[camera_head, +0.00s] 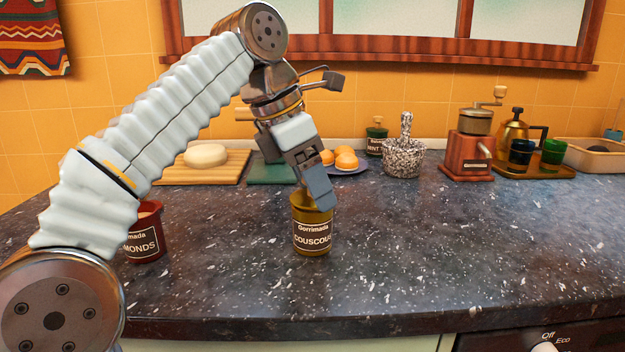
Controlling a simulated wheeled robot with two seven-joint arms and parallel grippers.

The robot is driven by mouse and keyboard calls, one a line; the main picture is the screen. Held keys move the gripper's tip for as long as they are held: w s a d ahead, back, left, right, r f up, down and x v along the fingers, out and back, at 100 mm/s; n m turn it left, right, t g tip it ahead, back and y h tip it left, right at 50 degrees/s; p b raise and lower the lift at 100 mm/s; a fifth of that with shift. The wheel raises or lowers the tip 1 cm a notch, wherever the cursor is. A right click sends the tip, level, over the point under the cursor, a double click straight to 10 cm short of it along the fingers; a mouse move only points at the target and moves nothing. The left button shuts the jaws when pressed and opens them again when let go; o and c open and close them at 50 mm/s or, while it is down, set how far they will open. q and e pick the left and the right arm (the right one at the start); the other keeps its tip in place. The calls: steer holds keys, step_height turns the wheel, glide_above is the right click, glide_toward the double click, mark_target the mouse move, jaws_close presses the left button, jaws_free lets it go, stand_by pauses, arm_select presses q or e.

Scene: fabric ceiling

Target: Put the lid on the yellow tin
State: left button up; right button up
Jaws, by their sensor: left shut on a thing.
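The yellow tin (312,238), labelled "COUSCOUS", stands upright on the dark speckled counter in the middle of the head view. My left gripper (312,197) points down at the tin's top and is shut on a small yellowish piece that looks like the lid. The fingers cover most of that piece and part of the tin's rim. I cannot tell whether the lid touches the rim or sits level. No other lid shows on the counter. My right gripper is out of view.
A red tin (146,246) labelled "MONDS" stands left, partly behind my left arm. Behind are a wooden board (172,176) with a pale round item, a plate of orange fruit (346,159), a speckled mortar (404,160) and a coffee grinder (468,157). The right front counter (450,240) is clear.

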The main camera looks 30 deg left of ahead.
arm_select(q)
steer(key=shift+f, duration=0.35)
stand_by(0.5)
steer(key=o, duration=1.1)
